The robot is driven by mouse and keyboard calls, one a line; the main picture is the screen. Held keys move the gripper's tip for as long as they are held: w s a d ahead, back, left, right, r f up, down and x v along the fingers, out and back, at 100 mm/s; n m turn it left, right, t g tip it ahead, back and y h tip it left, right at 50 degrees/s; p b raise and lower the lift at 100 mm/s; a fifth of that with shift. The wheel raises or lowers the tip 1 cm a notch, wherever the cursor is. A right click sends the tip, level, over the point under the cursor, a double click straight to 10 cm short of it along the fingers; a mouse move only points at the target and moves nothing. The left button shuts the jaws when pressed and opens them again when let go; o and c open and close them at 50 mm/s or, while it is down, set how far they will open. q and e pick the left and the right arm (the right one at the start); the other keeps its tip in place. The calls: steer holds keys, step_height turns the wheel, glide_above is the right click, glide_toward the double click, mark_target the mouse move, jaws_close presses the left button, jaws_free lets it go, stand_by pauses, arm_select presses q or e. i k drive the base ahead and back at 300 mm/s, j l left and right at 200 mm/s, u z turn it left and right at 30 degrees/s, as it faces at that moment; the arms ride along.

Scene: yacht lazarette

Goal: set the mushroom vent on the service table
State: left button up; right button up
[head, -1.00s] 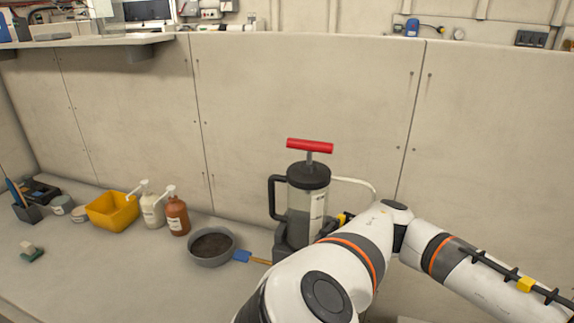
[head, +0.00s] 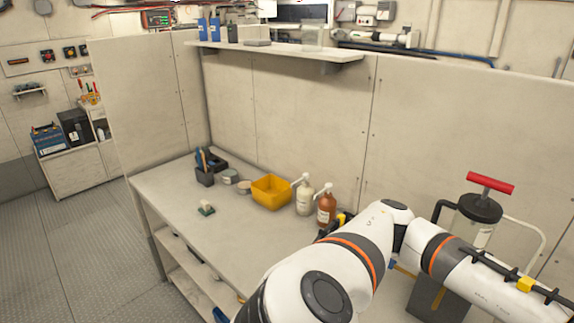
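I cannot make out a mushroom vent in this view. A long pale table (head: 235,247) stands against the panelled wall; I cannot tell whether it is the service table. One of my arms, white with orange rings, crosses the lower right of the view, in front of part of the table. Its forearm runs out at the right edge, so its gripper is not seen. My other gripper is not seen either.
On the table stand a yellow bin (head: 271,192), a white pump bottle (head: 304,198), a brown pump bottle (head: 326,208), a dark caddy (head: 205,178) and a small brush (head: 206,209). A red-handled pump canister (head: 478,215) is at right. Open floor (head: 95,235) lies left.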

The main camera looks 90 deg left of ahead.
mark_target(245, 238)
steer(key=k+j+u, duration=0.15)
steer(key=j+u, duration=0.15)
steer(key=u, duration=0.15)
steer(key=k+j+u, duration=0.15)
steer(key=j+u, duration=0.55)
steer(key=u, duration=0.15)
steer(key=j+u, duration=0.45)
steer(key=i+j+u, duration=0.1)
steer(key=u, duration=0.3)
